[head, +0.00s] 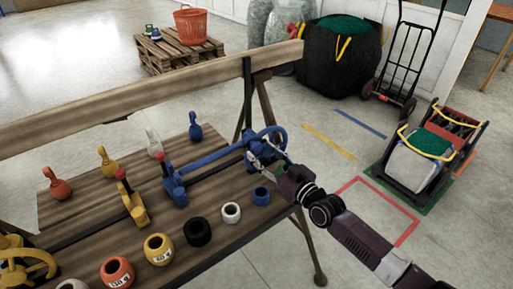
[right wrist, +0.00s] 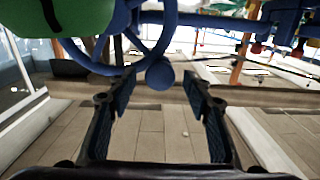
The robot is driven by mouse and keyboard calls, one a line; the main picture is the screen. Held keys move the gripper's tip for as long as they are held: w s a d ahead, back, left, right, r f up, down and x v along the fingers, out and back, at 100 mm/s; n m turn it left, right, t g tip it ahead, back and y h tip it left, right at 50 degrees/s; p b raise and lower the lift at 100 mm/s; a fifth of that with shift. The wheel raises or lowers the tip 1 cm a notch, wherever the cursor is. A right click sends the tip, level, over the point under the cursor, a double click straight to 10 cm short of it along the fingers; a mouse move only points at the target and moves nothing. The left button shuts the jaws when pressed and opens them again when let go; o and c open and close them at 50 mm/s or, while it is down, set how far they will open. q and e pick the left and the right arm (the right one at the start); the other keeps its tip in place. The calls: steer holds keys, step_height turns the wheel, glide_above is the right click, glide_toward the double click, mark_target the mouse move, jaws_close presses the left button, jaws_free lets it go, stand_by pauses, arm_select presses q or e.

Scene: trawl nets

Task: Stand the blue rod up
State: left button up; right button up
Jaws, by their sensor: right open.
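The blue rod (head: 212,158) lies roughly level above the plank table. It runs from a blue block (head: 174,187) at its left to a blue handwheel (head: 283,137) at its right. My right gripper (head: 262,158) is at the wheel end, close to the wheel's lower side. In the right wrist view its two fingers (right wrist: 160,92) are apart. A blue ball (right wrist: 159,74) shows between and just beyond the fingertips, with the blue wheel ring (right wrist: 170,30) above it. I cannot tell whether a finger touches the blue parts. My left gripper is not in view.
The plank table (head: 95,215) holds rings, including a blue ring (head: 261,196) and a black ring (head: 197,232), plus several coloured weights. A yellow lever (head: 136,210) stands left of the blue block. A wooden beam (head: 150,97) crosses behind.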

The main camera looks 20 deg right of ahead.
mark_target(258, 150)
steer(key=x, duration=0.3)
steer(key=shift+w, duration=0.15)
steer(key=shift+a+f, duration=0.1)
steer(key=c, duration=0.7)
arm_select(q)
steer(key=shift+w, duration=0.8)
arm_select(e)
jaws_close()
